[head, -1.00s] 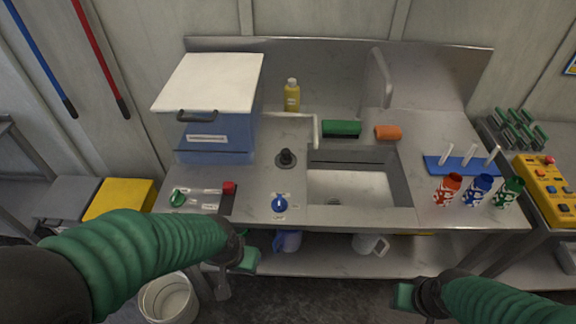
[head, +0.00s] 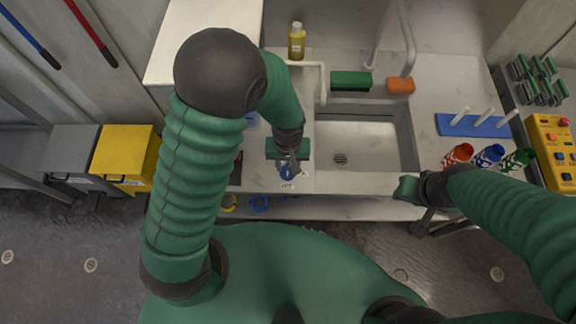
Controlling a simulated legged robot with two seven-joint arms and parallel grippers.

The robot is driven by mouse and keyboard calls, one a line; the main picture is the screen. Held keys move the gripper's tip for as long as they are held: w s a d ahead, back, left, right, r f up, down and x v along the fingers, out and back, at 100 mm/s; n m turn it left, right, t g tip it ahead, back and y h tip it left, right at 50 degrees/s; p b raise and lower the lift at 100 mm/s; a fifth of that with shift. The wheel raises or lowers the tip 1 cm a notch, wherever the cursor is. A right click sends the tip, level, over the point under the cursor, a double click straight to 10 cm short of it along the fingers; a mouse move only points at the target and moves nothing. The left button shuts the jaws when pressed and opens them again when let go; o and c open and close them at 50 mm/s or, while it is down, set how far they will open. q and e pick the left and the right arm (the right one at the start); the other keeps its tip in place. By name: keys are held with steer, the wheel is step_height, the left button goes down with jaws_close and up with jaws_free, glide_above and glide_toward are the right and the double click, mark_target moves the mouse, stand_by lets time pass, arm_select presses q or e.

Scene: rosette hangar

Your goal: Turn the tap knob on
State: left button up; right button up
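A blue knob (head: 288,172) sits at the front edge of the counter, left of the sink, with a small white label in front of it. My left gripper (head: 289,154) is over the counter, just behind and above this knob, overlapping it in the picture. I cannot tell whether they touch. A black knob seen earlier farther back is hidden by my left arm. A pale spout (head: 322,84) stands at the sink's left rear corner. My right gripper (head: 407,189) is by the sink's front right, away from the knob. The finger gap of each gripper is unclear.
The sink (head: 358,145) is empty. A green block (head: 351,81), an orange block (head: 401,86) and a yellow bottle (head: 297,42) stand behind it. Red, blue and green cups and a blue rack (head: 474,125) are at right. A yellow bin (head: 124,155) stands left.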

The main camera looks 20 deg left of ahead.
mark_target(288, 171)
arm_select(q)
steer(key=f, duration=0.3)
steer(key=shift+w, duration=0.35)
steer(key=shift+s+a, duration=0.15)
steer(key=shift+s, duration=0.05)
steer(key=shift+c, duration=0.6)
jaws_close()
